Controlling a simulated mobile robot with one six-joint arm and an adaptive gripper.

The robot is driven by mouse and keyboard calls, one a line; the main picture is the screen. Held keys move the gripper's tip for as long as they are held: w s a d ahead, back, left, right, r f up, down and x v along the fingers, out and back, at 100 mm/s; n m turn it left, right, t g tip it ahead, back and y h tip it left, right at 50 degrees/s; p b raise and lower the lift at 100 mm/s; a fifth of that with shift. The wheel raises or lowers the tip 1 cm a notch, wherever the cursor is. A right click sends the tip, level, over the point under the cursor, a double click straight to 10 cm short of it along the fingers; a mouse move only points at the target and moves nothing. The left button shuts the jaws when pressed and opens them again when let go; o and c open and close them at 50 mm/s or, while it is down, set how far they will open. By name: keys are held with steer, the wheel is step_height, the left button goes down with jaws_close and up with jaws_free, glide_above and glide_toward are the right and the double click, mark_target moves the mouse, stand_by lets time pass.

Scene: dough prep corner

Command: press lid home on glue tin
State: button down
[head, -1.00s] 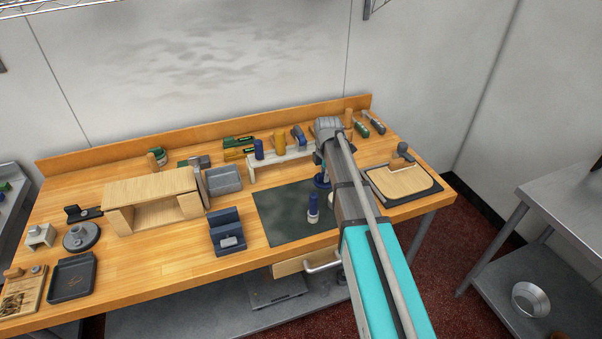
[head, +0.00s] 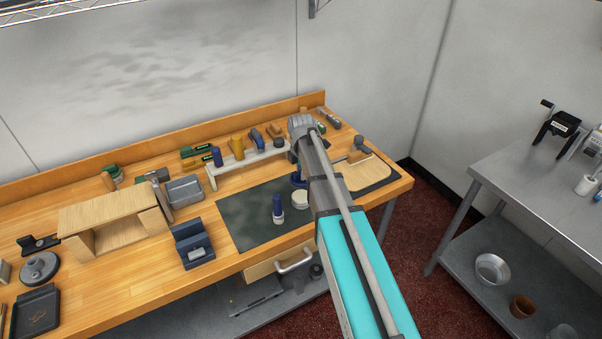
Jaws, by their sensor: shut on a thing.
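A low round white tin (head: 301,200), which looks like the glue tin, stands on the dark mat, its right side behind my arm. A dark blue piece (head: 298,182), possibly the lid, shows just behind the tin at the left edge of my arm. My gripper (head: 297,172) hangs there below my wrist, mostly hidden by my forearm. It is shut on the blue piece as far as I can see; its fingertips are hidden. Whether the blue piece touches the tin cannot be told.
A blue-topped bottle-like thing with a white base (head: 278,210) stands upright left of the tin. A pale rack (head: 225,170) holding tools is behind the mat (head: 240,225). A blue-grey holder (head: 193,245) is to the left, a wooden board (head: 370,173) to the right. The mat's left part is clear.

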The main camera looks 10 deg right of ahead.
mark_target(301, 196)
steer(key=shift+f+b, duration=3.25)
steer(key=shift+f, duration=0.1)
steer(key=shift+f+b, duration=0.65)
steer(key=c, duration=0.5)
jaws_free()
steer(key=o, duration=0.5)
steer(key=shift+r, duration=0.2)
steer(key=shift+r+p, duration=4.3)
steer(key=shift+p, duration=0.25)
